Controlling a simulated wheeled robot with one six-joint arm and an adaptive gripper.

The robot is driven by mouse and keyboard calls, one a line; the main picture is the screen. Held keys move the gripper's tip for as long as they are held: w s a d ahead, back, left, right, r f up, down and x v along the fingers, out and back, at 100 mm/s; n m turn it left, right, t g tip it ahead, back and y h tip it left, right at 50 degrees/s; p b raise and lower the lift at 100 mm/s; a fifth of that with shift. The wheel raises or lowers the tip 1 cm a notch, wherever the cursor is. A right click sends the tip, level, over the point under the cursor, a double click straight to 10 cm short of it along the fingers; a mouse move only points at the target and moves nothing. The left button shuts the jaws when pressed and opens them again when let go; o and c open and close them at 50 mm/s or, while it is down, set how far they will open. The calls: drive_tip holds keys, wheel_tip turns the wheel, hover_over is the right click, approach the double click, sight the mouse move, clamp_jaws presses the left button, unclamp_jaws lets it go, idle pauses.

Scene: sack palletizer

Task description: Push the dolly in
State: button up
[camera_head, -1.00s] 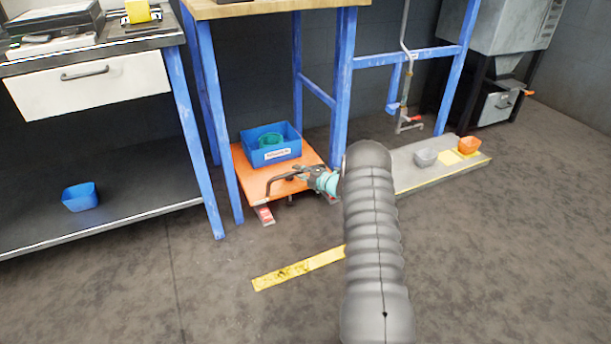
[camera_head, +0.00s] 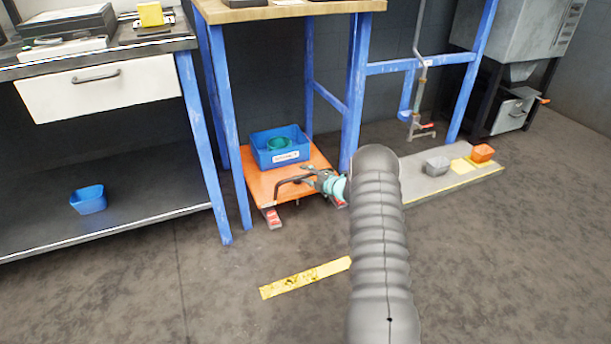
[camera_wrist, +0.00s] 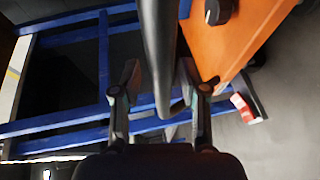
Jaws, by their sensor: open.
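The orange dolly (camera_head: 318,160) sits low between the blue legs of the wood-topped bench, its front part sticking out toward me. It carries a blue bin (camera_head: 268,158) with a green round item (camera_head: 278,143) inside. A dark bent handle (camera_head: 283,183) rises at its front edge. My gripper (camera_head: 312,178) is at this handle. In the wrist view the open fingers (camera_wrist: 159,88) lie on either side of the dark handle bar (camera_wrist: 158,45), and the orange deck (camera_wrist: 235,40) shows at upper right. I cannot tell whether the fingers touch the bar.
A yellow floor strip (camera_head: 305,277) lies in front of the dolly. Blue bench legs (camera_head: 232,150) flank it closely. At right, a low grey platform (camera_head: 455,182) holds a grey and an orange bin. Open floor lies in front.

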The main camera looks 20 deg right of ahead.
drive_tip(key=shift+d, duration=0.1)
drive_tip(key=v, duration=1.2)
